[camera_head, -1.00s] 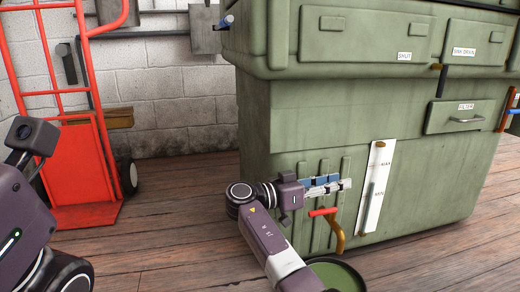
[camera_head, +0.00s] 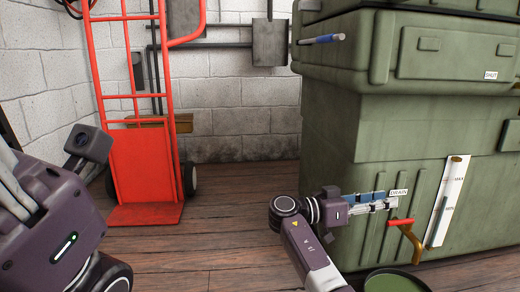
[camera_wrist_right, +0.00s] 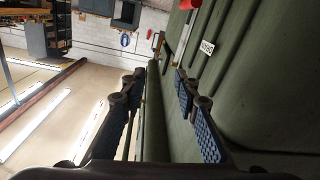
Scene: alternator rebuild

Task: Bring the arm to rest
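My right gripper (camera_head: 386,200) reaches in from the bottom of the head view. It points right, in front of the lower side of the green cabinet (camera_head: 370,135), near the DRAIN label (camera_head: 399,192). In the right wrist view its two blue-padded fingers (camera_wrist_right: 160,120) are spread apart with nothing between them. The red-handled drain lever (camera_head: 402,222) is just beyond the fingertips and appears apart from them. My left arm shows at the left edge of the head view; its gripper is out of frame.
A green round pan (camera_head: 393,284) is on the wooden floor below the lever. A white MAX/MIN gauge strip (camera_head: 449,195) is on the cabinet. A red hand truck (camera_head: 143,165) stands against the white block wall (camera_head: 235,110). The floor between (camera_head: 220,215) is clear.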

